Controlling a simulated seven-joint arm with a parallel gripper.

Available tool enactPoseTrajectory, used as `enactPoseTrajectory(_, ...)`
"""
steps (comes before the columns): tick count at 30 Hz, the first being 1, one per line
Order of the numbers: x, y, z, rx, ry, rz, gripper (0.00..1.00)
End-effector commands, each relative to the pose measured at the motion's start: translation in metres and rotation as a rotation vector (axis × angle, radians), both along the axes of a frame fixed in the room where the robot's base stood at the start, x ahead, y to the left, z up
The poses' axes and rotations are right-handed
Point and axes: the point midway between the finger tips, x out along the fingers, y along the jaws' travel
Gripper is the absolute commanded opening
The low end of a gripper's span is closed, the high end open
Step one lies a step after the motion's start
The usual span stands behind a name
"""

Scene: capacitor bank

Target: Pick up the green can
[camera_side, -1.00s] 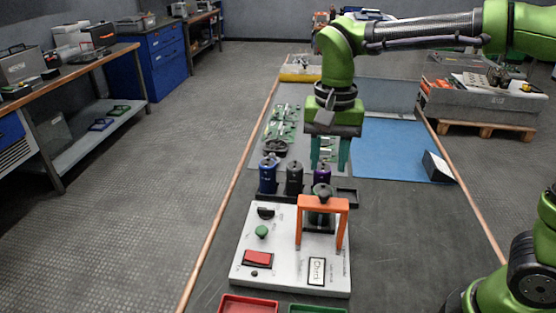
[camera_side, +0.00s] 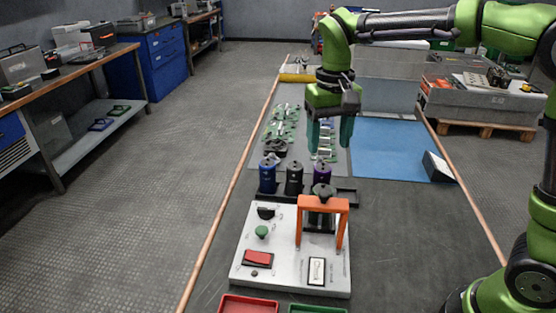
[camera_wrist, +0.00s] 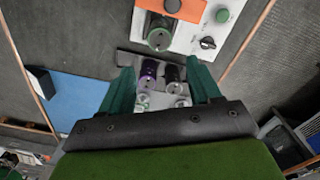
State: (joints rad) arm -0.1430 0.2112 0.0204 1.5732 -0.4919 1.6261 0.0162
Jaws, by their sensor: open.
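A dark can with a greenish-grey top (camera_side: 321,192) stands under the orange arch of the white test panel. It also shows in the wrist view (camera_wrist: 158,38); I cannot be sure it is the green can. A blue can (camera_side: 268,178), a dark grey can (camera_side: 294,179) and a purple can (camera_side: 322,172) stand in a black rack. The purple can (camera_wrist: 148,71) and the dark can (camera_wrist: 172,75) show in the wrist view. My gripper (camera_side: 329,133) is open and empty, pointing down above and behind the rack; its fingers (camera_wrist: 160,92) are spread in the wrist view.
The white panel (camera_side: 248,240) carries the orange arch (camera_side: 324,202), a green knob (camera_side: 262,231) and a red switch (camera_side: 257,258). Red (camera_side: 248,304) and green (camera_side: 318,309) trays stand in front. Circuit boards lie behind the rack. The blue mat (camera_side: 390,150) is mostly clear.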

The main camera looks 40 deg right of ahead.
Motion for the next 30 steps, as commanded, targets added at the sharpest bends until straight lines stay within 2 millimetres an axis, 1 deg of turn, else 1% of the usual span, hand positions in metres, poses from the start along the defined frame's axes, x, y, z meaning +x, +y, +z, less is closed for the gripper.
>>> enactPoseTrajectory(1, 0.004, -0.003, 0.002, 0.000, -0.001, 0.084, 0.63)
enactPoseTrajectory(3, 0.006, -0.003, 0.004, 0.001, -0.004, 0.193, 0.63)
enactPoseTrajectory(7, 0.006, -0.003, 0.005, 0.002, -0.003, 0.314, 0.63)
enactPoseTrajectory(9, 0.005, -0.003, 0.000, 0.002, -0.001, 0.338, 0.63)
enactPoseTrajectory(11, 0.005, -0.003, -0.008, 0.003, 0.002, 0.343, 0.63)
enactPoseTrajectory(18, 0.004, -0.003, -0.060, 0.002, 0.003, 0.341, 0.63)
enactPoseTrajectory(22, 0.004, -0.003, -0.087, 0.003, 0.002, 0.339, 0.63)
enactPoseTrajectory(26, 0.005, -0.003, -0.104, 0.002, 0.001, 0.339, 0.63)
enactPoseTrajectory(30, 0.005, -0.003, -0.112, 0.002, -0.002, 0.338, 0.63)
